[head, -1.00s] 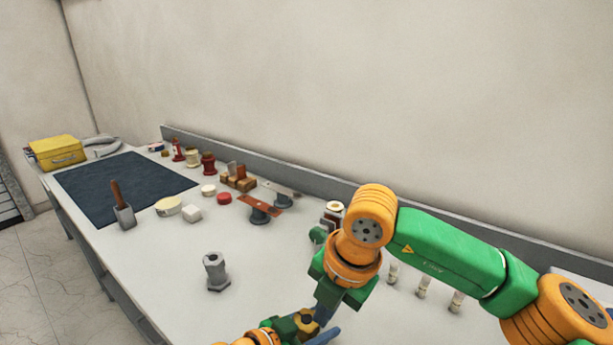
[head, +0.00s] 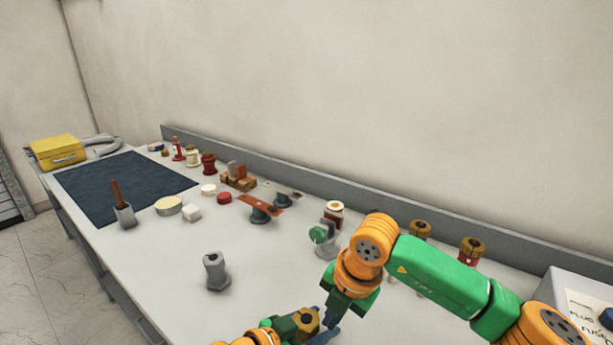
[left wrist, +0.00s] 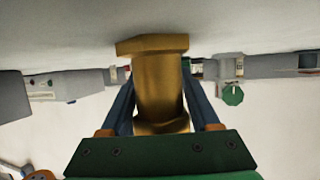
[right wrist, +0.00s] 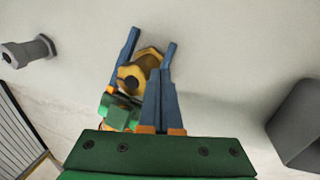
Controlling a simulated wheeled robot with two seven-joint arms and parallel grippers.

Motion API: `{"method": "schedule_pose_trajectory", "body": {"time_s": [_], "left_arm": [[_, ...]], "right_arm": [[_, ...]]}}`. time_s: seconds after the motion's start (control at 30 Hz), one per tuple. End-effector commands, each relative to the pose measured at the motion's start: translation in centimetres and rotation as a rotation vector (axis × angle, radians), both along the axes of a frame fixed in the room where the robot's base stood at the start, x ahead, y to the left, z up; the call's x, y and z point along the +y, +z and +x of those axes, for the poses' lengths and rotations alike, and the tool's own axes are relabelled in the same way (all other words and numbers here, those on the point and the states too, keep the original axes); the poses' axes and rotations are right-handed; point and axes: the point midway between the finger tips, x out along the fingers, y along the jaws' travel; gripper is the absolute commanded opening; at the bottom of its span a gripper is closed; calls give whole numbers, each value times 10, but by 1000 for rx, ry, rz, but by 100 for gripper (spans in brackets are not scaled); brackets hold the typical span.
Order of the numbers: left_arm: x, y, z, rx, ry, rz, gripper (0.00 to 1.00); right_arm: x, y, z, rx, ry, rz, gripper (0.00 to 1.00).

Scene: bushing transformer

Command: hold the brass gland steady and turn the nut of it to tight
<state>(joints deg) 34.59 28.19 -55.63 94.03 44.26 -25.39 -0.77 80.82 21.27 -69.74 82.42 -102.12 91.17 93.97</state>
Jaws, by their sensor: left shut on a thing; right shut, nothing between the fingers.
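The brass gland (head: 307,318) is low in the head view, beside my grippers. In the left wrist view, the gland (left wrist: 158,85) is a brass cylinder with a wide hex end and a hex nut (left wrist: 162,125) nearer my palm. My left gripper (left wrist: 158,88) is shut on the body, a blue finger on each side. In the right wrist view, the gland (right wrist: 148,56) and the left gripper's fingers lie just beyond my right gripper (right wrist: 158,76). My right gripper is shut and empty, its tips close to the nut; I cannot tell whether they touch.
A grey hex-based fitting (head: 216,272) stands on the table to the left. Brass-topped posts (head: 471,248) and a labelled box (head: 580,300) are at right.

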Motion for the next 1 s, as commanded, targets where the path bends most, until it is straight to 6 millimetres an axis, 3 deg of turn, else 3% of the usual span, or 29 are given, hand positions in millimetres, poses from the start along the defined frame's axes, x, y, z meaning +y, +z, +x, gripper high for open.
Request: {"method": "schedule_pose_trajectory", "body": {"time_s": [1.0], "left_arm": [[-1, 0, 0, 0, -1, -1, 0]], "right_arm": [[6, -1, 0, 0, 2, 2, 0]]}}
